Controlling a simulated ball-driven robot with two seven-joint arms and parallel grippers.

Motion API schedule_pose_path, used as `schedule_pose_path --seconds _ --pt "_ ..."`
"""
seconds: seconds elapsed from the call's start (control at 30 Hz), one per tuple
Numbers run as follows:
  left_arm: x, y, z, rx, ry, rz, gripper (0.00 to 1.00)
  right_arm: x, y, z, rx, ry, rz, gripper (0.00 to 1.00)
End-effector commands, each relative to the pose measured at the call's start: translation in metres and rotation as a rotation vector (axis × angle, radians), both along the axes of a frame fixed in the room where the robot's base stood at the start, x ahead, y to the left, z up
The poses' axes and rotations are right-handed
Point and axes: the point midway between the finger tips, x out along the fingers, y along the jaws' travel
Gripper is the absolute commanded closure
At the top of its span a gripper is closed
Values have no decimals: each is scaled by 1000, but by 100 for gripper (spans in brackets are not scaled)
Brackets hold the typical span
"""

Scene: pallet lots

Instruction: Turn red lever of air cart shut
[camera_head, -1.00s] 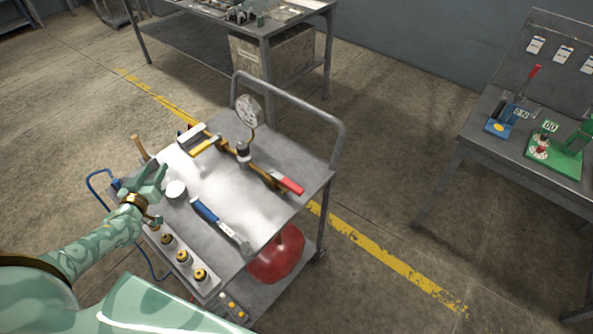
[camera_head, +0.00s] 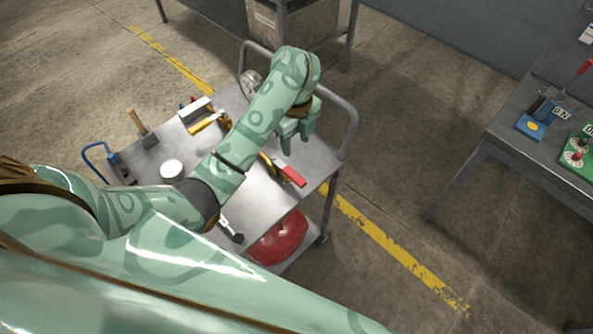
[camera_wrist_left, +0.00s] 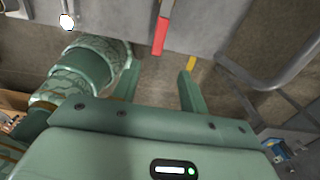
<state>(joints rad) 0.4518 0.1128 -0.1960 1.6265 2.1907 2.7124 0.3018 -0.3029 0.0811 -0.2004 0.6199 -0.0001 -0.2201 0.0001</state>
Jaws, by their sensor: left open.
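The air cart (camera_head: 318,158) is a grey trolley with a brass pipe line on its top. The red lever (camera_head: 293,177) is at the right end of that pipe, close to the cart's edge. The lever also shows in the left wrist view (camera_wrist_left: 160,36), just beyond the fingertips and lined up between them. My left gripper (camera_head: 299,142) is open and empty, above the right part of the cart, fingers pointing down. In the left wrist view the fingers (camera_wrist_left: 158,74) stand apart and clear of the lever. My forearm hides much of the pipe. My right gripper is out of view.
A yellow lever (camera_head: 203,124), a hammer (camera_head: 142,128) and a white round lid (camera_head: 172,169) are on the cart's left part. The cart's tube handle (camera_head: 347,125) rises close to my gripper. A red tank (camera_head: 278,238) sits below. A workbench (camera_head: 505,140) stands at the right.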

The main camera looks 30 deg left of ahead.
Motion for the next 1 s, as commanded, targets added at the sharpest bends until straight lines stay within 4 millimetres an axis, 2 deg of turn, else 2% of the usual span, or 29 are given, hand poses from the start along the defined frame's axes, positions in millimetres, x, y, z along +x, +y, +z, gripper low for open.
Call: schedule_pose_path --seconds 0.03,0.2,0.4,0.5,0.7,0.97,1.0 --pt "-1 0 -19 0 5 0 56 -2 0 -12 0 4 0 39" --pt "-1 0 -65 3 8 0 56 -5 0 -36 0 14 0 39" --pt "-1 1 -111 5 7 0 56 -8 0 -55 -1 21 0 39" --pt "-1 1 -126 5 6 0 56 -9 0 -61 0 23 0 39" --pt "-1 1 -141 5 2 0 56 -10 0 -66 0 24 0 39" --pt "-1 1 -142 6 1 0 56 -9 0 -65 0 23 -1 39" --pt "-1 1 -142 6 1 0 59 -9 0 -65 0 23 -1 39"
